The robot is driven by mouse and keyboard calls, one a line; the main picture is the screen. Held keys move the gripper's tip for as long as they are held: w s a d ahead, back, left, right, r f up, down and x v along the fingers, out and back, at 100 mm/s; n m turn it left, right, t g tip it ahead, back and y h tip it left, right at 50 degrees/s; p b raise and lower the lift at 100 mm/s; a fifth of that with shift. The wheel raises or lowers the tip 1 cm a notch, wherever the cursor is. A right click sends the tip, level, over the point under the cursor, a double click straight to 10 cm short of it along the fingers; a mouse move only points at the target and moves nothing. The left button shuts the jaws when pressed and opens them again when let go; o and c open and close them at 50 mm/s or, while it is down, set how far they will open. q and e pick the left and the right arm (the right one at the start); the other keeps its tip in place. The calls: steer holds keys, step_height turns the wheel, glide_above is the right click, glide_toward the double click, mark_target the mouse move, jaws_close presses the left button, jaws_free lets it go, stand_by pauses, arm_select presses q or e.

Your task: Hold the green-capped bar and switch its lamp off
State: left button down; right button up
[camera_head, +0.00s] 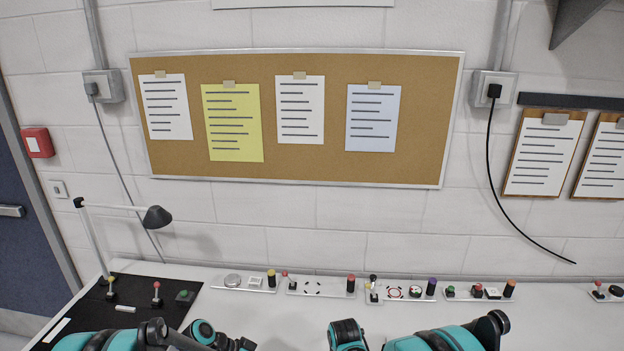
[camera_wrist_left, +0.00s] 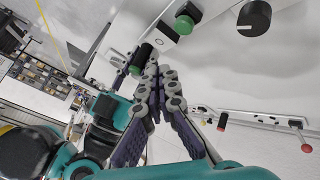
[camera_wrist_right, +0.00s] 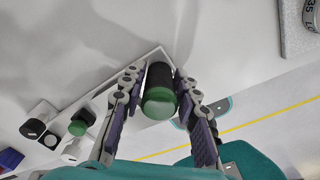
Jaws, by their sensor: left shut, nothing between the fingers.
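The green-capped bar (camera_wrist_right: 158,88), black with a green end, stands between the fingers of my right gripper (camera_wrist_right: 160,78) in the right wrist view. The fingers press close on both sides. The bar also shows in the left wrist view (camera_wrist_left: 143,55). On the same strip are a green dome button (camera_wrist_right: 80,125), a black knob (camera_wrist_right: 32,127) and a small white block (camera_wrist_right: 74,150). Which part is the lamp, and whether it is lit, I cannot tell. My left gripper (camera_wrist_left: 152,70) is shut and empty, close by the bar in its view. The head view shows neither gripper's fingertips clearly.
Several strips with coloured-capped bars (camera_head: 351,284) line the back of the white table (camera_head: 285,315). A black mat (camera_head: 135,292) with small levers and a desk lamp (camera_head: 157,217) are at the left. A corkboard (camera_head: 300,165) hangs on the wall.

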steer(key=shift+o, duration=0.9)
